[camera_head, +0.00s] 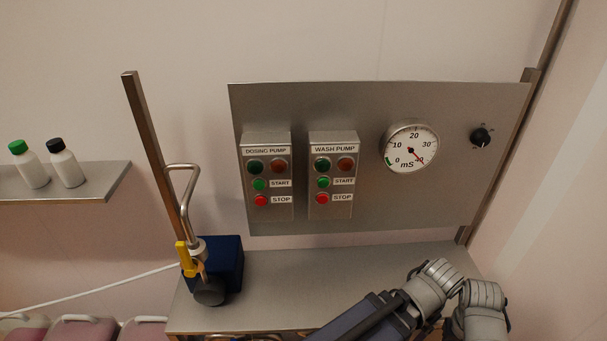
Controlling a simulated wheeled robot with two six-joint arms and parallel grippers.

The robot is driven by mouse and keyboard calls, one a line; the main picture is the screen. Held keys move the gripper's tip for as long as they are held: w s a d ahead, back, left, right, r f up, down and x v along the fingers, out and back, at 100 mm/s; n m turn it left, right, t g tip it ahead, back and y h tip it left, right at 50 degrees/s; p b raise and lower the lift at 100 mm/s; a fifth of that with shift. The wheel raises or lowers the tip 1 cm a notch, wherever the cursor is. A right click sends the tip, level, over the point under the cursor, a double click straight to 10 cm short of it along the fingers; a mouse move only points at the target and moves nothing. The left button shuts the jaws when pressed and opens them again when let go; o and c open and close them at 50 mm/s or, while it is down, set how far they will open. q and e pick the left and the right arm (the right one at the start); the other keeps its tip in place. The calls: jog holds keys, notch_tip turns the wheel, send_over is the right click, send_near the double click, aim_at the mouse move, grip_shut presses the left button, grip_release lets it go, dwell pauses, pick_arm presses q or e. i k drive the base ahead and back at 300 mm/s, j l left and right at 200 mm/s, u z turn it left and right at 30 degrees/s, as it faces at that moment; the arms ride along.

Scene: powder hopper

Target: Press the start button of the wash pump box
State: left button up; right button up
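The wash pump box (333,213) is a grey metal box on the upright steel panel, labelled WASH PUMP. Its green start button (323,182) sits beside a START label. Its red stop button (321,199) is below that. A dark green lamp (322,164) and a dull red lamp (346,164) are at the top of the box. Nothing covers the box or its buttons. Part of my arm shows at the lower right, apart from the box. Neither of my grippers is visible.
The similar dosing pump box (284,208) is just left. A round mS gauge (409,147) and a black knob (480,137) are to the right. A blue block (229,262) and bent metal handle stand at the steel counter's (300,280) left end. Bottles stand on the left shelf.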

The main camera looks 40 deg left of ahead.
aim_at(322, 183)
jog(key=u, duration=1.1)
